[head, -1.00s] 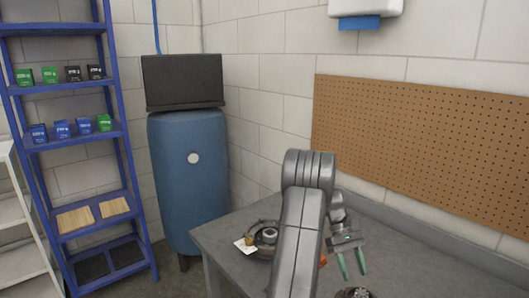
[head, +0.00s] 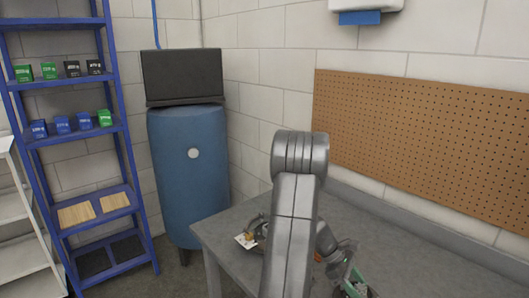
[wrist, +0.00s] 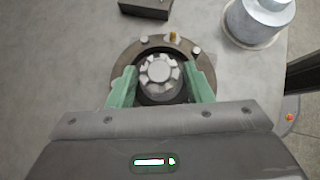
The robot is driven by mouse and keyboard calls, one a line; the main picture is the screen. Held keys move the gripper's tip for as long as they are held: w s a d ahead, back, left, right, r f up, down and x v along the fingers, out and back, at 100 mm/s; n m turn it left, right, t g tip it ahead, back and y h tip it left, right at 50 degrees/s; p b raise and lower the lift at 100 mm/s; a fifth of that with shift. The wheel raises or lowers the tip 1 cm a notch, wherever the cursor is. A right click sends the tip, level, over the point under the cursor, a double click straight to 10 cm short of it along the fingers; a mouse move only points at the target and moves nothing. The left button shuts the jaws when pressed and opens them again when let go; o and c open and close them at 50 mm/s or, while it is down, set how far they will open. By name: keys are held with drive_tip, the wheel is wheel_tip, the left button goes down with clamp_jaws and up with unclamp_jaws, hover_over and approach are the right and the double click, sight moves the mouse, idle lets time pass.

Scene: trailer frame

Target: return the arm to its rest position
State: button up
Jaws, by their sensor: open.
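My gripper (wrist: 159,72) is open in the wrist view, with its green fingers on either side of a grey notched hub (wrist: 159,74) in a dark ring (wrist: 122,62). I cannot tell whether the fingers touch the hub. In the head view my gripper (head: 354,283) is low at the bottom right, over the grey workbench (head: 225,232), partly hidden by my own arm.
In the wrist view, a metal cylinder (wrist: 258,20) stands at the upper right and a dark block (wrist: 146,8) at the top. A pegboard (head: 430,150) hangs behind; a blue tank (head: 190,175) stands left.

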drive_tip(key=n+t+b, duration=0.1)
drive_tip(key=n, duration=0.1)
drive_tip(key=n+t+h+b, duration=0.1)
drive_tip(key=n+t, duration=0.2)
drive_tip(key=shift+s+a+f+n+b, duration=0.1)
drive_tip(key=shift+s+n+b, duration=0.25)
drive_tip(key=shift+n+b, duration=0.05)
drive_tip(key=shift+v, duration=1.75)
